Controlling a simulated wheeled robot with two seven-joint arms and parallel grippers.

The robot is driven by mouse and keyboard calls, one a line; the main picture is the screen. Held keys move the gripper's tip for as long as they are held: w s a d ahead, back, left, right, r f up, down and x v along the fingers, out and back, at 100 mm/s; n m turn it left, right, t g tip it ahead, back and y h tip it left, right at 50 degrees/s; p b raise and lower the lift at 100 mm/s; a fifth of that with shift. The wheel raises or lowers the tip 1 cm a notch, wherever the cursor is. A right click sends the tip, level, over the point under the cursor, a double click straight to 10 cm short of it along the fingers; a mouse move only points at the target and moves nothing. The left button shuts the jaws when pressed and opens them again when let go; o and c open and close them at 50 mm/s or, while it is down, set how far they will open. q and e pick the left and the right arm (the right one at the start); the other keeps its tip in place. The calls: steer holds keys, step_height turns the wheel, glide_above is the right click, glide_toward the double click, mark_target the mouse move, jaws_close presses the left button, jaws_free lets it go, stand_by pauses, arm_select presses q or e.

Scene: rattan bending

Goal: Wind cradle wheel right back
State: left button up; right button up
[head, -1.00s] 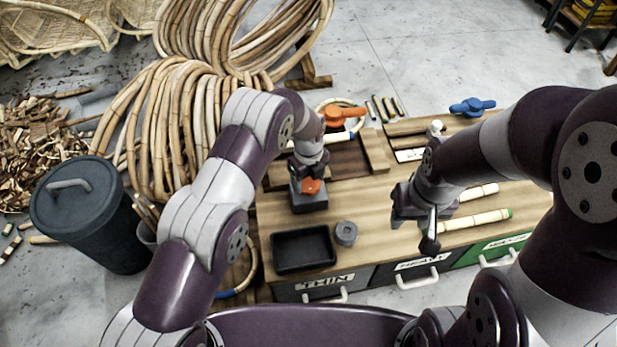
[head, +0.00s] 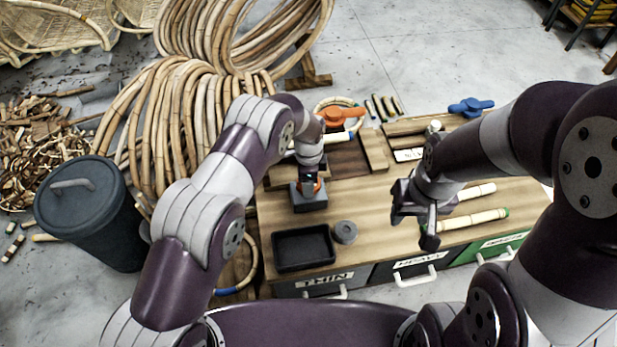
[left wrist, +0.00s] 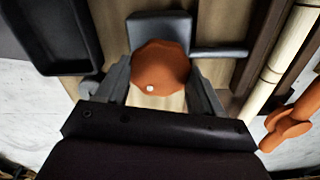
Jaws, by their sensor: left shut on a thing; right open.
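The cradle wheel is an orange knob with a scalloped rim and a pale dot, seen in the left wrist view (left wrist: 160,68). It sits against a dark grey block (head: 309,203) on the bench, which also shows in the left wrist view (left wrist: 158,24). My left gripper (left wrist: 160,84) is shut on the wheel, one finger on each side of it. In the head view my left wrist hides most of the wheel. My right gripper (head: 428,226) is open and empty above the bench, near pale rattan pieces.
A black tray (head: 303,248) and a grey round piece (head: 345,232) lie in front of the block. Rattan pieces (head: 472,219) lie at the right. Labelled drawers (head: 420,264) line the front.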

arm_select(q)
steer(key=n, duration=0.3)
steer(key=shift+n, duration=0.3)
steer(key=n, duration=0.3)
steer(key=shift+n, duration=0.3)
steer(key=n, duration=0.3)
steer(key=shift+n, duration=0.4)
steer(key=n, duration=1.3)
steer(key=shift+n, duration=0.4)
